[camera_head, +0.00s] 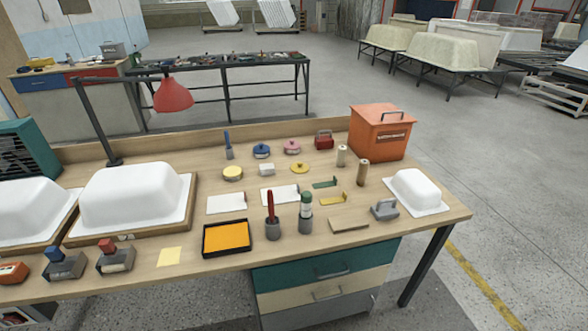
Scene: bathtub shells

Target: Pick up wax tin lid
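A yellow round disc with a small knob (299,167), which looks like the wax tin lid, lies flat on the wooden workbench (190,262). To its left, past a small white block (266,169), stands a low round tin with a yellow top (232,173). I cannot tell for certain whether the disc belongs to this tin. Neither of my grippers shows in the head view.
Behind the disc are a blue round pot (261,150), a pink round pot (292,146) and a red box (324,139). An orange bin (380,130) stands back right. White tub shells (135,195) fill the left. A red lamp (172,95) overhangs the bench.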

